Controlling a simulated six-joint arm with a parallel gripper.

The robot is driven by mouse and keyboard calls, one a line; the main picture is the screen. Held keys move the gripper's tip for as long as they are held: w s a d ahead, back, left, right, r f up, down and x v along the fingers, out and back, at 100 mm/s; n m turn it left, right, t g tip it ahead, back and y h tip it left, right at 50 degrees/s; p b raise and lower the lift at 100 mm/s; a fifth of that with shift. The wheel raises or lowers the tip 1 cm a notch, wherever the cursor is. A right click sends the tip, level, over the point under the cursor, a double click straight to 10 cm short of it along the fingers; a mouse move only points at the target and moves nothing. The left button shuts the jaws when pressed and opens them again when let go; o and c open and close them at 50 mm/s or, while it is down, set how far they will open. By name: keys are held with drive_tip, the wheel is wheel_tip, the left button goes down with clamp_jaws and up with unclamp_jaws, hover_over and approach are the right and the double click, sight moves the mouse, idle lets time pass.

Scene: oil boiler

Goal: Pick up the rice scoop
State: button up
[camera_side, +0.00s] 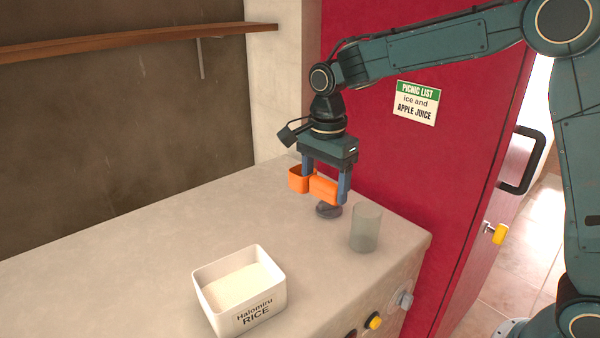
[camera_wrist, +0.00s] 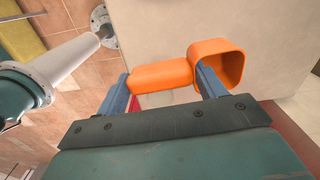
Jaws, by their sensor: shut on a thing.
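The orange rice scoop (camera_side: 323,189) is held between the two blue fingers of my gripper (camera_side: 325,188), above the back right part of the counter. Its handle lies across between the fingers, and its square cup (camera_side: 298,180) sticks out at the left, beyond the left finger. In the wrist view the scoop's handle (camera_wrist: 160,76) spans the fingers of my gripper (camera_wrist: 165,85), with the open cup (camera_wrist: 222,62) at the right. The scoop looks clear of the counter, with a dark round thing below it.
A white rice box (camera_side: 240,289) with rice stands at the counter's front. A clear glass (camera_side: 366,228) stands near the right edge, close to the dark round object (camera_side: 328,211). A red door (camera_side: 400,160) is behind. The counter's left side (camera_side: 120,260) is free.

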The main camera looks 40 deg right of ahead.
drive_tip(key=shift+r, duration=0.55)
drive_tip(key=shift+a, duration=0.1)
idle(0.5)
